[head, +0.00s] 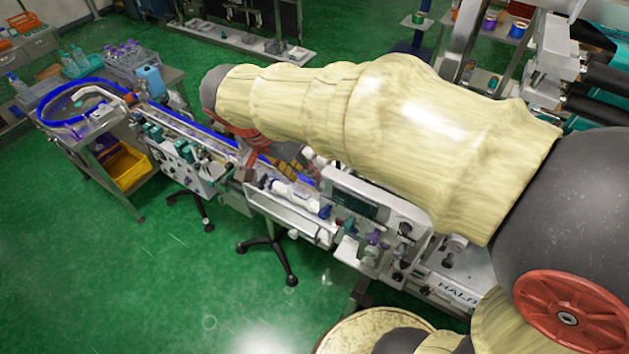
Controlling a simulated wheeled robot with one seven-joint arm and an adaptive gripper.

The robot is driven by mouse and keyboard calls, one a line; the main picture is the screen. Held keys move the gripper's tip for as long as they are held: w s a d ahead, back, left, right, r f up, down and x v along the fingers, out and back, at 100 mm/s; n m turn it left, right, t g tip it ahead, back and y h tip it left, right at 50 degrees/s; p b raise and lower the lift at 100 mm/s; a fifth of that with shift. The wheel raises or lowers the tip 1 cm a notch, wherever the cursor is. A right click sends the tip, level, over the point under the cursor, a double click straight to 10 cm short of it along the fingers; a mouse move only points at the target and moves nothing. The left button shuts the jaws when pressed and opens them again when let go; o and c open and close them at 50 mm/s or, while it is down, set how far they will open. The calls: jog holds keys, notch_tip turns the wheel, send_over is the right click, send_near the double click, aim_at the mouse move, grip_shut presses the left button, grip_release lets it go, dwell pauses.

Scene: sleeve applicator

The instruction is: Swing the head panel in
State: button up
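A grey-white control box with a dark screen (352,204) faces front on the machine, partly under my arm. I cannot tell whether this is the head panel or whether any panel stands swung out. The machine's white body (447,285) runs along the lower right, with several knobs on it. My sleeved arm crosses above the machine from right to left and hides much of its upper part. I cannot make out my gripper's fingers; the arm covers the area beyond its far end.
A blue-edged conveyor (190,128) leads left to a round turntable (84,104). A yellow bin (125,165) sits under the turntable's table. A black castor base (270,253) stands on the floor in front of the machine. The green floor (90,285) at lower left is clear.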

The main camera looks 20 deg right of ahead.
aim_at(318, 187)
jog(key=p+x, duration=0.1)
jog(key=x, duration=0.6)
jog(key=shift+f, duration=0.2)
jog(key=shift+c, duration=0.3)
grip_shut()
dwell(0.5)
